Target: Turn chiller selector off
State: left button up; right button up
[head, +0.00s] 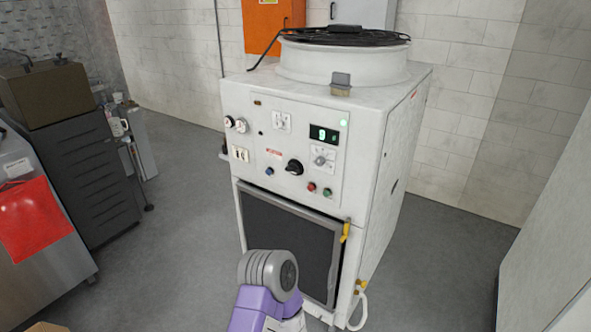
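The chiller is a white cabinet (380,135) with a control panel (262,140) on its front. A large black rotary knob (294,167) sits at the lower middle of the panel. A smaller grey selector (320,160) on a white plate is to its upper right, below a lit green display (324,134). I cannot tell which one is the chiller selector, and their exact settings are too small to read. A purple and grey link of my arm shows at the bottom, in front of the dark grille. Neither gripper shows in the head view.
A dark grille (290,245) fills the lower front. A grey drawer unit (85,165) stands left. Open floor (185,215) lies between it and the chiller.

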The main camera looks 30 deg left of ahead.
aim_at(293, 169)
jog(key=z, duration=0.1)
jog(key=k, duration=0.45)
jog(key=u, duration=0.95)
jog(key=i, duration=0.7)
jog(key=u, duration=0.1)
